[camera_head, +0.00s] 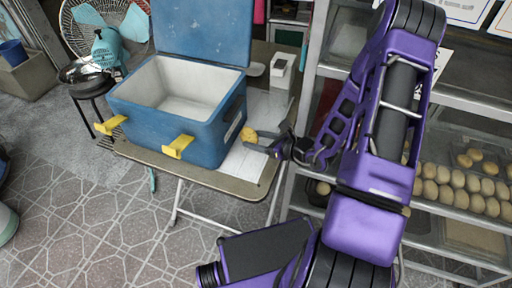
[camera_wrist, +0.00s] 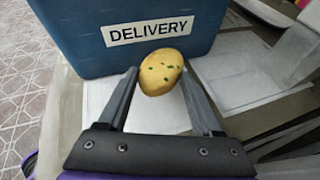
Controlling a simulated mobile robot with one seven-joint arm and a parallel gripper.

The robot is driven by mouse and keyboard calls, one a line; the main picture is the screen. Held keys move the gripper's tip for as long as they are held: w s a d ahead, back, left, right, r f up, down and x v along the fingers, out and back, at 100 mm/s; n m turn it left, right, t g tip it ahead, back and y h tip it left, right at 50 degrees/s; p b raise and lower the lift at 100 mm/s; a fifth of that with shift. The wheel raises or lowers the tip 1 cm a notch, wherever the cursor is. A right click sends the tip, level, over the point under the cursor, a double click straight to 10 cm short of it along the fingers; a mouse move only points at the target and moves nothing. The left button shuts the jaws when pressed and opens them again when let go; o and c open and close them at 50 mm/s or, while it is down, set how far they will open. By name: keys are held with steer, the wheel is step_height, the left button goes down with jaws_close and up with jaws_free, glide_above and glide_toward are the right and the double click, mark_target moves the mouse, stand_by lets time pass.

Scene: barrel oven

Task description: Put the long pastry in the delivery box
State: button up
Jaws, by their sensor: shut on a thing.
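The long pastry (camera_head: 249,134) is a yellow, oval piece, with green flecks that show in the wrist view (camera_wrist: 161,72). My gripper (camera_head: 262,141) is shut on it, one finger on each side, as the wrist view (camera_wrist: 166,90) also shows. The pastry is held beside the right side of the delivery box (camera_head: 160,132), near the table's right end. The box is a blue cooler with a white, empty-looking inside. Its lid (camera_head: 205,30) stands open at the back, and yellow latches hang at the front. The box's "DELIVERY" label (camera_wrist: 146,31) faces the wrist camera.
The box stands on a folding table (camera_head: 230,182) with white paper sheets (camera_head: 245,165). A white dispenser (camera_head: 282,72) stands behind right. A metal rack (camera_head: 455,210) with trays of round buns (camera_head: 470,190) is at the right. A teal fan (camera_head: 110,40) is behind left.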

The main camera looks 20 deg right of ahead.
steer(key=shift+f, duration=1.65)
steer(key=shift+f+b, duration=0.2)
steer(key=shift+b, duration=0.15)
steer(key=o, duration=1.4)
steer(key=shift+c, duration=0.2)
